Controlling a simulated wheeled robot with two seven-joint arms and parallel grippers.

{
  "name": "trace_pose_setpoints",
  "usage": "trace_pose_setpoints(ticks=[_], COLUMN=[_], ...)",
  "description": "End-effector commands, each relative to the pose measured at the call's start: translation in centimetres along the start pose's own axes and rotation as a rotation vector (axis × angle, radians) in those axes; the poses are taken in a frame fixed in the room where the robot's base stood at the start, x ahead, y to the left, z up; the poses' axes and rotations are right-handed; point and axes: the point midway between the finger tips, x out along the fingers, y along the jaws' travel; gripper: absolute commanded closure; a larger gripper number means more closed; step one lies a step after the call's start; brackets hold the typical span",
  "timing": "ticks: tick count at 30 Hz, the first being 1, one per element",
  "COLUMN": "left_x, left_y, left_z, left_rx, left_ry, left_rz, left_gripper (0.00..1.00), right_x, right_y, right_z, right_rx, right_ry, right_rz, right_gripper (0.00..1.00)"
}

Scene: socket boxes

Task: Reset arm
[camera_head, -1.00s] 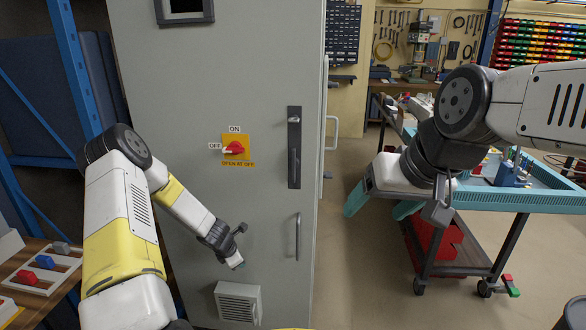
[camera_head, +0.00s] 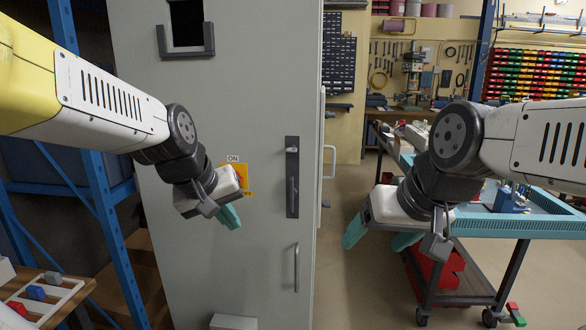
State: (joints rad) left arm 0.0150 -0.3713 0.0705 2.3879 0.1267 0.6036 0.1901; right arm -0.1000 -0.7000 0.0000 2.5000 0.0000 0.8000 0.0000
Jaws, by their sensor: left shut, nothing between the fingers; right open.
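My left gripper (camera_head: 230,217) is in front of the grey cabinet (camera_head: 255,80), with its teal fingers together and nothing seen between them. It partly hides the yellow switch plate (camera_head: 250,183), whose ON label (camera_head: 233,159) still shows; the red knob is mostly hidden. My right gripper (camera_head: 374,236) is at the right of the cabinet, in front of the cart, with its teal fingers apart and empty. Both arms are raised and reach inward from the sides.
The cabinet has a dark latch (camera_head: 292,178) and a handle (camera_head: 297,267). A teal cart (camera_head: 540,203) stands at right with a red bin (camera_head: 447,272) below. A blue rack (camera_head: 113,235) and wooden table (camera_head: 75,291) are at left. Floor between cabinet and cart is clear.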

Motion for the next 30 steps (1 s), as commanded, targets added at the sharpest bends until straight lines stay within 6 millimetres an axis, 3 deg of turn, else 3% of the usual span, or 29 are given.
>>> trace_pose_setpoints(ticks=[1, 3, 9, 30], left_x=[-1.9, -3.6, -6.3, -6.7], left_y=[-0.1, -0.7, -2.0, -2.3], left_z=[1.3, 3.1, 6.3, 6.9], left_rx=[0.068, 0.151, 0.298, 0.325], left_ry=[0.013, 0.017, 0.021, 0.020], left_rz=[0.000, -0.006, -0.019, -0.022], left_gripper=[1.00, 1.00, 1.00, 1.00], right_x=[0.0, 0.0, 0.0, 0.0], right_y=[0.0, 0.0, 0.0, 0.0], right_z=[0.0, 0.0, 0.0, 0.0], right_rx=[0.000, 0.000, 0.000, 0.000], right_ry=[0.000, 0.000, 0.000, 0.000], right_rz=[0.000, 0.000, 0.000, 0.000], right_gripper=[0.24, 0.24, 0.24, 0.24])
